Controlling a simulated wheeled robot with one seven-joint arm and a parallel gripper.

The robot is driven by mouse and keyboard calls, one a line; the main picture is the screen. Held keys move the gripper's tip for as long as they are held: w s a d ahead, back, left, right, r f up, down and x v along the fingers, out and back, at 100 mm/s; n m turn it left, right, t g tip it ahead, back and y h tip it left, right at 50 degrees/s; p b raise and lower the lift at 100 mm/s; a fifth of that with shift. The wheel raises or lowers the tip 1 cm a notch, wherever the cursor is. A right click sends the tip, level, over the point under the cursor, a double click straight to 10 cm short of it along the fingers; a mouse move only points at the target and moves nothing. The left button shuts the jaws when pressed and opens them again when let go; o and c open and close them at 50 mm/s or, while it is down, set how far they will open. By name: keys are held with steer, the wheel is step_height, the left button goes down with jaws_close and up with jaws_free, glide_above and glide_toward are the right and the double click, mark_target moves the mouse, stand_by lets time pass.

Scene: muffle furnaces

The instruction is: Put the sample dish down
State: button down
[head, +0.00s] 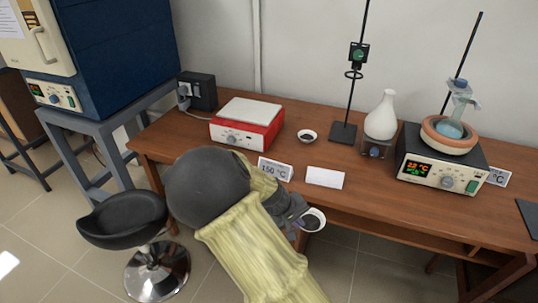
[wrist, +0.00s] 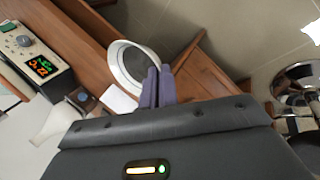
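The sample dish (head: 314,219) is a small white bowl with dark grey contents. In the head view it is at my gripper (head: 301,217), at the front of the wooden table. In the wrist view the dish (wrist: 116,66) looks large and close. My gripper's two purple-grey fingers (wrist: 155,74) are close together at its rim, pinching it. The dish appears to be held out over the table's front edge and the floor. My arm hides part of the table's front left. A second small white dish (head: 307,135) with dark contents stands on the table farther back.
On the table (head: 225,163) stand a red hotplate (head: 247,124), a "150 °C" card (head: 275,169), a blank white card (head: 325,178), a stand (head: 343,133), a white flask (head: 381,115) and a heater with lit display (head: 432,172). A black stool (head: 122,219) is at left.

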steer(key=d+f+m+g, duration=0.2)
steer(key=d+f+m, duration=0.3)
steer(key=d, duration=0.3)
steer(key=shift+w+f+g+h, duration=0.3)
steer(key=shift+w+f+g, duration=0.15)
steer(key=shift+f, duration=0.2)
steer(key=shift+d, duration=0.1)
